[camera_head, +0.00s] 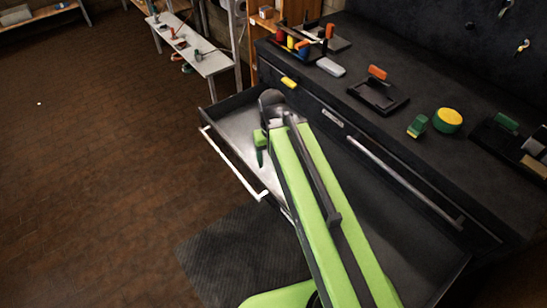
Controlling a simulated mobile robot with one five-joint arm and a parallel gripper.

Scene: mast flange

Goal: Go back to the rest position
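My bright green arm reaches from the bottom of the head view up and away, over an open drawer (233,123) of the black workbench. My gripper (261,146) seems to be at the arm's far end, where a short green piece points down over the drawer. The arm's end hides most of it, so its fingers and anything between them cannot be made out. The drawer's light metal floor shows bare at its left part; the arm covers much of the rest.
The drawer's front with a long pale handle (232,163) sticks out to the left. On the black benchtop (455,160) are a yellow-green round item (448,120), a black tray (379,94), a grey box (331,67) and coloured pieces. A grey shelf (200,55) stands behind; brown floor at left is free.

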